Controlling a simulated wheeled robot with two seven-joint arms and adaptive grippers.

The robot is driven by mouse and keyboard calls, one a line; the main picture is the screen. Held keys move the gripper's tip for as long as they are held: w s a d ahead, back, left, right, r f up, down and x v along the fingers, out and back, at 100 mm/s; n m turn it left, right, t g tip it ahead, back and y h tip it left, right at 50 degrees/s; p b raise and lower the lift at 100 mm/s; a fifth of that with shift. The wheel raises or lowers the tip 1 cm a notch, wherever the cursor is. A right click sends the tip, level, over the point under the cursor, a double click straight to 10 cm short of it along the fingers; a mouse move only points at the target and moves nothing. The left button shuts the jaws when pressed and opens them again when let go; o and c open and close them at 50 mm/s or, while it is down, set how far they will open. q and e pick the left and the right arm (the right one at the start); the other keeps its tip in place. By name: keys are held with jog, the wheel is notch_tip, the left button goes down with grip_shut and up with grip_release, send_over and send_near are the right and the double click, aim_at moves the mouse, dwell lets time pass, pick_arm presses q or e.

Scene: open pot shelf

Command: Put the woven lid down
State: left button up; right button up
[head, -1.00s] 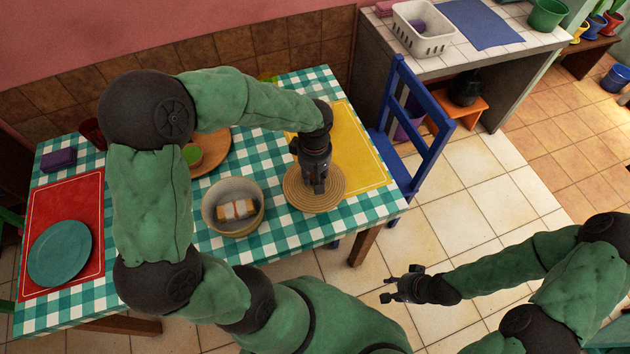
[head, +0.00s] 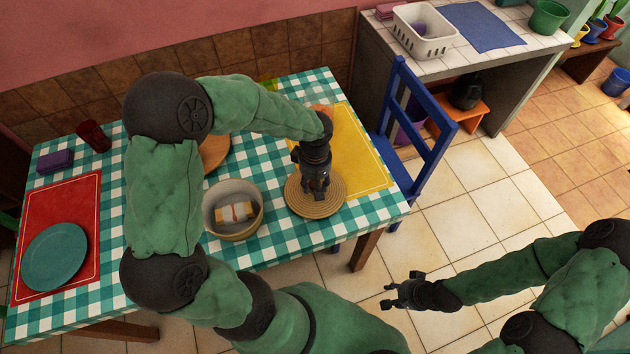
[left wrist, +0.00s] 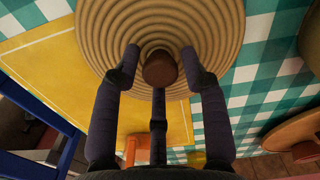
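The round tan woven lid (head: 297,205) lies flat near the table's front right, partly over a corner of the yellow mat. Its ridged rings and brown knob (left wrist: 160,68) show from above in the left wrist view. My left gripper (head: 317,197) is over the lid. Its fingers (left wrist: 160,58) stand on both sides of the knob with a gap to each side, so it is open and not gripping. A round open bowl (head: 250,225) with a wrapped, bread-like thing in it stands left of the lid. My right gripper (head: 391,294) is open and empty over the floor.
The checked table (head: 290,243) also holds a yellow mat (head: 365,165), a red mat (head: 82,200) with a teal plate (head: 54,257), a dark red cup (head: 94,137) and a purple block (head: 55,162). A blue chair (head: 430,150) stands close at the right.

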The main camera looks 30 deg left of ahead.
dwell(0.3)
pick_arm(q)
jog(key=shift+r, duration=0.2)
notch_tip(320, 180, up, 12)
jog(key=p, duration=0.4)
jog(key=shift+f, duration=0.1)
dwell(0.4)
